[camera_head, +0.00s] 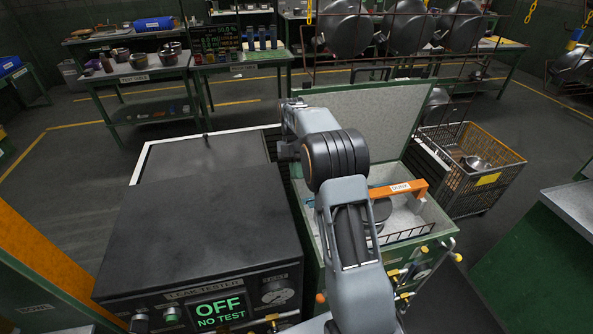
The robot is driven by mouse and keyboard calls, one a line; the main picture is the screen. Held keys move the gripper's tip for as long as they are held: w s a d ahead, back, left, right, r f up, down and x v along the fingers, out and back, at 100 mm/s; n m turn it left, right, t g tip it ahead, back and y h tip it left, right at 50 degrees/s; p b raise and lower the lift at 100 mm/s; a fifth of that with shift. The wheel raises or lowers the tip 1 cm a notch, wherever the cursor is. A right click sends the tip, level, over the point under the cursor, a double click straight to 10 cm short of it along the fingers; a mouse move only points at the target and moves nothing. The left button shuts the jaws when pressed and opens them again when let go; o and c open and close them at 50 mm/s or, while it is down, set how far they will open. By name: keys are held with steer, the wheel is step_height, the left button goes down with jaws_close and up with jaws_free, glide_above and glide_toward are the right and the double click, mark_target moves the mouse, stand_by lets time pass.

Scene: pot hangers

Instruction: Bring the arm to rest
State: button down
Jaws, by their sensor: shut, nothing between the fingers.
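My arm (352,225) rises from the bottom middle of the view. Nothing held shows at the visible end of the arm.
The leak tester (200,225), its display reading OFF, NO TEST, stands left of my arm. The open dunk tank (440,222) with an orange handle (398,189) lies beneath and right. A wire cart (500,172) stands farther right. Several pans (348,30) hang behind.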

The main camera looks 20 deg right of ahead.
steer(key=shift+w+r, duration=0.1)
steer(key=shift+r, duration=0.1)
stand_by(0.5)
step_height(320, 180, down, 4)
steer(key=s+m+t, duration=0.1)
steer(key=m+t, duration=0.1)
steer(key=m, duration=0.9)
steer(key=s+a+r+m+t, duration=0.2)
steer(key=s+r+m+t, duration=0.1)
steer(key=s, duration=0.4)
steer(key=s+a+r+m+t, duration=0.2)
steer(key=s+r+m+t, duration=0.1)
steer(key=s+m, duration=0.3)
steer(key=s+a+r+m+t+h, duration=0.1)
steer(key=s+a+r+m+t, duration=0.1)
steer(key=s, duration=0.5)
steer(key=r+m+t, duration=0.1)
steer(key=m, duration=0.1)
steer(key=shift+s+r+m, duration=0.25)
steer(key=shift+s+m, duration=0.05)
steer(key=shift+m, duration=0.1)
